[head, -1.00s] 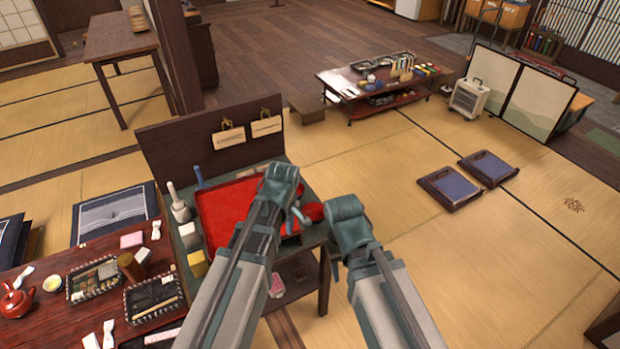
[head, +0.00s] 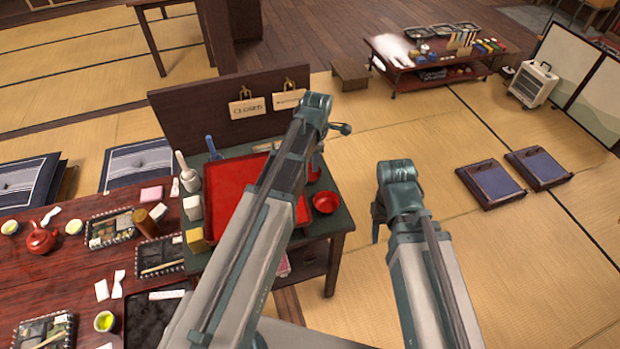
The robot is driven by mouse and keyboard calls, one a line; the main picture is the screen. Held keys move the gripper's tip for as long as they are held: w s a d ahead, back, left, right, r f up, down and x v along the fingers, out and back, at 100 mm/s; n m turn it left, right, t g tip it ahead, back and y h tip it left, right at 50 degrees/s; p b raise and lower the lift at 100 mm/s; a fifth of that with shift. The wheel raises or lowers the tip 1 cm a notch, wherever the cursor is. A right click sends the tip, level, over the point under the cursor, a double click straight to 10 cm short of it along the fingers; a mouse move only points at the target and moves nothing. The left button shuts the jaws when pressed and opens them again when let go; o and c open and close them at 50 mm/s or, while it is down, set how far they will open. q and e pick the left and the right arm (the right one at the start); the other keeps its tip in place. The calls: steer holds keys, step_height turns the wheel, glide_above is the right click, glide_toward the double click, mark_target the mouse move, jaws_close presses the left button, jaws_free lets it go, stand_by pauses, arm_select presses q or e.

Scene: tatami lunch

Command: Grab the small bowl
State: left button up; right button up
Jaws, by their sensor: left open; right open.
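A small red bowl (head: 325,202) sits on the right part of the dark green-topped stand (head: 335,222), just right of the red tray (head: 225,185). My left gripper (head: 343,129) is above and beyond the bowl in the picture, open and apart from it. My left arm crosses over the tray and hides part of it. My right gripper (head: 376,222) is open and empty, to the right of the stand and apart from the bowl.
A red object (head: 315,168) stands partly hidden behind my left arm. A dark upright board (head: 190,115) with hanging signs closes the stand's back. A low table (head: 60,262) with lunch trays and a red teapot (head: 41,238) is left.

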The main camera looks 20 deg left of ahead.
arm_select(q)
steer(key=b, duration=0.7)
glide_toward(309, 176)
steer(key=s+d+f, duration=0.1)
steer(key=s+d, duration=0.1)
steer(key=s, duration=0.2)
steer(key=shift+w+d+f, duration=0.1)
steer(key=shift+w+d, duration=0.05)
steer(key=shift+d, duration=0.05)
steer(key=shift+f, duration=0.1)
steer(key=f+b, duration=0.5)
steer(key=shift+w+a, duration=0.2)
steer(key=shift+a, duration=0.1)
jaws_close()
